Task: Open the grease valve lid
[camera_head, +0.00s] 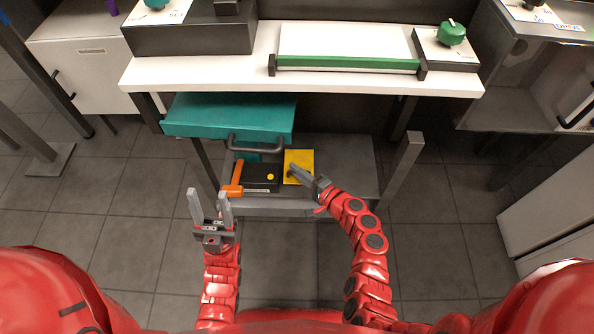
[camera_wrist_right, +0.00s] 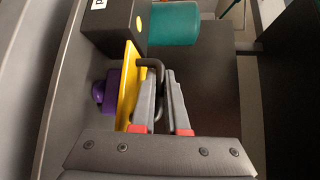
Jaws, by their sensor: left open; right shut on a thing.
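The yellow lid (camera_head: 304,156) is a flat plate on the low shelf under the bench, beside a black box. In the right wrist view the lid (camera_wrist_right: 129,80) shows nearly edge-on, with a dark bar handle (camera_wrist_right: 150,63) on its face. My right gripper (camera_head: 297,171) reaches the lid; in its wrist view the fingers (camera_wrist_right: 160,88) are shut on the handle. A purple knob-like part (camera_wrist_right: 106,92) shows on the lid's other side. How far the lid stands open I cannot tell. My left gripper (camera_head: 208,193) is open and empty, in front of the shelf at left.
The black box (camera_head: 262,172) has a yellow dot, and an orange lever (camera_head: 236,180) stands at its left. A teal drawer (camera_head: 215,113) with a dark handle overhangs the shelf (camera_head: 350,165). Table legs (camera_head: 402,165) flank it. A teal cylinder (camera_wrist_right: 174,24) shows near the box.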

